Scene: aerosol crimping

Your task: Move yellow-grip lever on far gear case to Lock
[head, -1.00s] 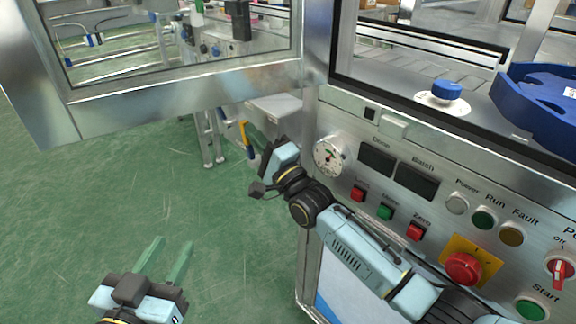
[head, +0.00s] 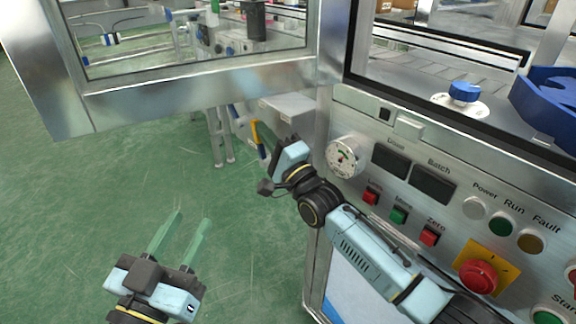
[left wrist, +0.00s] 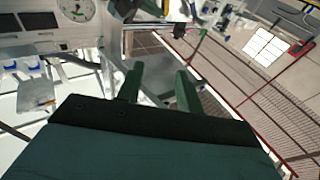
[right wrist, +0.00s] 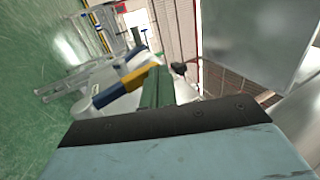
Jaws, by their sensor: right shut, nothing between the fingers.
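The yellow-grip lever (head: 256,134) shows in the head view as a small yellow bar beside a grey case (head: 290,107), past the panel's left edge. In the right wrist view its yellow grip (right wrist: 132,76) lies just left of my fingers; whether they touch cannot be told. My right gripper (head: 266,140) is shut and empty, with its green fingers together in the right wrist view (right wrist: 157,88). The lever's pivot and any Lock marking cannot be made out. My left gripper (head: 194,216) is open and empty above the green floor, far from the lever.
A blue-ended handle (right wrist: 138,42) is beyond the yellow grip. The control panel (head: 372,118), with gauge (head: 345,157) and red emergency button (head: 478,276), stands close by my right arm. A framed clear door (head: 200,78) hangs above. The floor at left is clear.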

